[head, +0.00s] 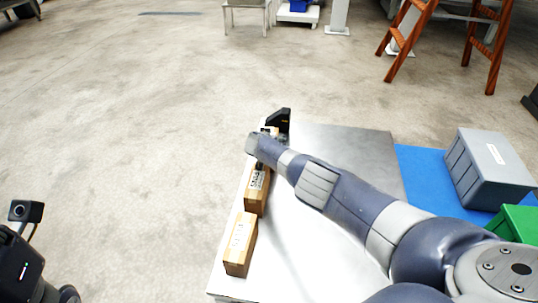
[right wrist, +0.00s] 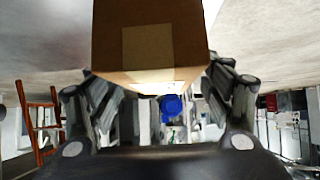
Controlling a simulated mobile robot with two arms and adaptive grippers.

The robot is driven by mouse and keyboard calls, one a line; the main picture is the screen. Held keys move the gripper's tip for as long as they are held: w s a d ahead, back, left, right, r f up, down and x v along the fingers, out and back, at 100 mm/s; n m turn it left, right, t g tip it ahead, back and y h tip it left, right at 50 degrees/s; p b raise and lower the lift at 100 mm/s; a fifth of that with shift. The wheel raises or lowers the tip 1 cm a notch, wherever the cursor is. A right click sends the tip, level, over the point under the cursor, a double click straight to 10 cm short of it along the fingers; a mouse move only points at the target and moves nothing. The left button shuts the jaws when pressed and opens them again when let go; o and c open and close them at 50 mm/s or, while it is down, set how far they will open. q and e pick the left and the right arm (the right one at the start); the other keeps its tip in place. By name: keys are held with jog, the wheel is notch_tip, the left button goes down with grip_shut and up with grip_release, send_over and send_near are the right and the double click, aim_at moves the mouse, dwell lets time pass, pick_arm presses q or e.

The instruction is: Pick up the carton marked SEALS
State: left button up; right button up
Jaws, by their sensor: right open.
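Three brown cartons stand in a row along the left edge of the metal table (head: 318,262): a near one (head: 240,244), a middle one (head: 257,188) and a far one partly hidden by my right wrist. The labels are too blurred for me to tell which reads SEALS. My right gripper (head: 268,146) is at the far end of the row, its fingers mostly hidden in the head view. In the right wrist view it (right wrist: 157,78) is open, with a taped carton (right wrist: 150,40) close ahead between its fingers; contact cannot be told. Only part of my left wrist shows at lower left.
A blue mat (head: 418,172) with a grey bin (head: 488,168) and a green bin (head: 517,222) lies right of my right arm. A wooden ladder (head: 405,40) stands at the back right. The floor left of the table is clear.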

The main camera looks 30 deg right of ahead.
jog(key=shift+w, duration=0.1)
jog(key=c, duration=1.6)
jog(key=shift+o, duration=0.2)
jog(key=shift+r, duration=0.1)
